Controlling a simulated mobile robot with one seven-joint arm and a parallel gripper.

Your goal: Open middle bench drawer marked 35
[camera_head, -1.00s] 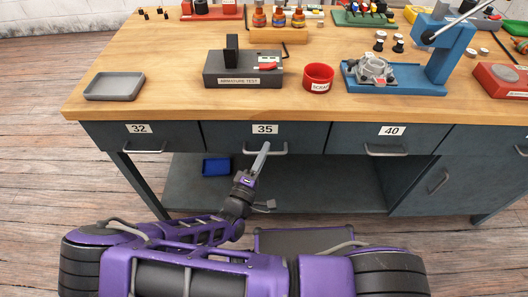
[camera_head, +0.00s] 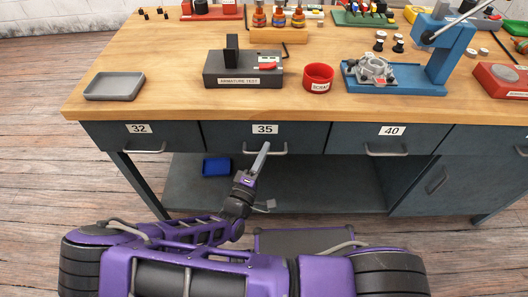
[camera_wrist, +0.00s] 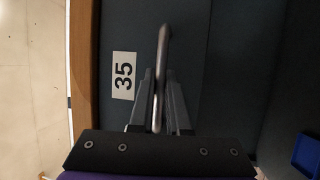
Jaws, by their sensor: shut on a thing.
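The middle drawer marked 35 (camera_head: 225,134) is a dark grey-blue front under the wooden bench top, level with its neighbours and closed. Its white 35 label also shows in the wrist view (camera_wrist: 123,75). The drawer's metal bar handle (camera_head: 278,150) runs below the label; in the wrist view the handle (camera_wrist: 163,50) stands up between the fingers. My gripper (camera_head: 262,150) reaches the handle near its middle. In the wrist view my gripper (camera_wrist: 160,100) has a finger on each side of the bar and is shut on it. The fingers hide part of the handle.
Drawer 32 (camera_head: 180,134) is on the left and drawer 40 (camera_head: 350,134) on the right, both closed. A blue bin (camera_head: 217,166) sits on the lower shelf (camera_head: 320,185). The bench top holds a grey tray (camera_head: 114,87), an armature tester (camera_head: 243,72) and a red scrap cup (camera_head: 318,78).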

